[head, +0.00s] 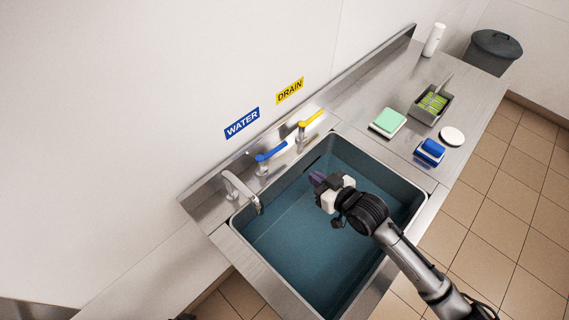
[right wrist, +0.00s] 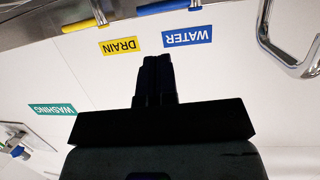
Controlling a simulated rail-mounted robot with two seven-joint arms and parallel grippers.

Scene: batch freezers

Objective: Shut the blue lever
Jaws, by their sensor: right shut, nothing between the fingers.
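The blue lever (head: 270,152) is on a metal post at the back rim of the sink, below the blue WATER sign (head: 242,123). It points up and to the right in the head view. It also shows at the top of the right wrist view (right wrist: 168,7), which is upside down. My right gripper (head: 316,180) is shut and empty, over the sink basin, to the right of and nearer than the blue lever, apart from it. Its dark fingers (right wrist: 157,75) show in the right wrist view. My left gripper is not in view.
A yellow lever (head: 311,118) stands right of the blue one, under the DRAIN sign (head: 290,90). The curved faucet (head: 241,188) is on the left. The sink (head: 275,240) holds bluish water. A green sponge (head: 389,120), blue brush (head: 431,149) and grey caddy (head: 428,113) lie on the right counter.

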